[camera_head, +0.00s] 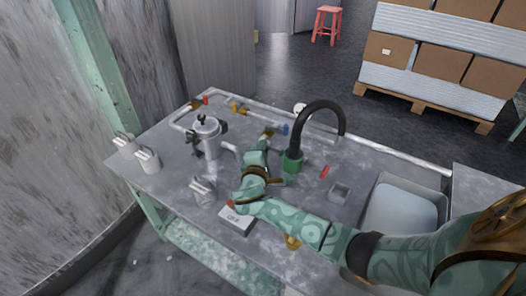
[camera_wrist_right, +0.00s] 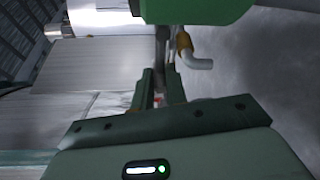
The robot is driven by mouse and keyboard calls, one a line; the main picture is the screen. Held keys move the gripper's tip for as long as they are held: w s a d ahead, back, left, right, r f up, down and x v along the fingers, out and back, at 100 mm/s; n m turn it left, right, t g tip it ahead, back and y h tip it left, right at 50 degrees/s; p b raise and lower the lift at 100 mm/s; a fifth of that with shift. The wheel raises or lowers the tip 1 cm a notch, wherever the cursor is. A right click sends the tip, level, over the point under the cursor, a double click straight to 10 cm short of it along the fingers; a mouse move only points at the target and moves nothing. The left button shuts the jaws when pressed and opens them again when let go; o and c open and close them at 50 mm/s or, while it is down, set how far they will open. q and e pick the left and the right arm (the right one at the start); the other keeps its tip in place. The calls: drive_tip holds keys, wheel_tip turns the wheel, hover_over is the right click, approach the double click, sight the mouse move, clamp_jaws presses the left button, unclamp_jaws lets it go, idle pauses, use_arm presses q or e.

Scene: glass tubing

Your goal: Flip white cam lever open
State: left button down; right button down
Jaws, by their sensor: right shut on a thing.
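My right gripper (camera_head: 265,141) reaches in from the right over the table, its tips by a pipe fitting with a blue part (camera_head: 284,129). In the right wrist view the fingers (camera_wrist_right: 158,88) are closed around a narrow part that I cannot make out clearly. A dark narrow upright part (camera_wrist_right: 162,42) shows just beyond them. A pale pipe elbow with a brass-coloured collar (camera_wrist_right: 199,63) is to the right of the fingers. I cannot make out the white cam lever for certain in either view. My left gripper is not in view.
A metal pot-like vessel (camera_head: 207,138) stands left of my gripper. A green base with a black gooseneck (camera_head: 293,162) stands close on its right. Pale fittings (camera_head: 148,160) stand at the left edge, and a grey one (camera_head: 202,192) at the front. A grey bin (camera_head: 443,196) is at the right.

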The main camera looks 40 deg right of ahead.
drive_tip(key=c, duration=1.4)
unclamp_jaws()
